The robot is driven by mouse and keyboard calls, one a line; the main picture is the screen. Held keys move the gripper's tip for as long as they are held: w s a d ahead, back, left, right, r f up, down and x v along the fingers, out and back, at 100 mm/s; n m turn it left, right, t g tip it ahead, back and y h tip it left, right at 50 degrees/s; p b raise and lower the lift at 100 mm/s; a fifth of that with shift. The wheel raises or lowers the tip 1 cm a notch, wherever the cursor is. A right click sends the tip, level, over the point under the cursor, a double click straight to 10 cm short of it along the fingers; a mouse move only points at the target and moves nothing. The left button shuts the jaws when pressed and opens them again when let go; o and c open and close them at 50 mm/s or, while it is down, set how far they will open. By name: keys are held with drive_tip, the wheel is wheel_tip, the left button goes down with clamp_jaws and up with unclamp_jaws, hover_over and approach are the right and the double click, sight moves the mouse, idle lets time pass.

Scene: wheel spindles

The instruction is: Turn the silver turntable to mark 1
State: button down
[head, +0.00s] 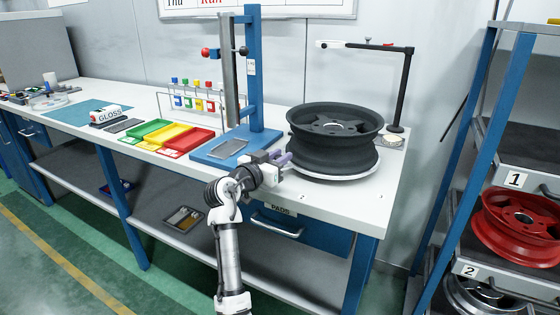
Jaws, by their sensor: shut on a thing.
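The silver turntable (335,177) is on the white bench top at its right end, showing as a thin pale rim. A dark grey wheel (336,135) lies flat on it and covers most of it. My gripper (284,160) is at the turntable's left front edge, beside the wheel's lower rim. It is shut at that edge; the exact grip is small and partly hidden. Small dark marks (302,197) show on the bench front by the turntable, too small to read surely; I cannot make out which is mark 1.
A blue press stand (257,75) rises left behind my gripper. Green, yellow and red trays (188,139) are further left. A black post with an arm (403,90) stands behind the wheel. A rack at right holds a red wheel (520,222) under a label 1.

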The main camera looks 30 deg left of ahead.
drive_tip(key=c, duration=1.3)
unclamp_jaws()
drive_tip(key=shift+o, duration=0.2)
drive_tip(key=shift+s, duration=0.1)
drive_tip(key=s+a+b, duration=0.2)
drive_tip(key=s, duration=1.1)
drive_tip(key=shift+s+a+b, duration=0.2)
drive_tip(key=shift+a+b, duration=0.1)
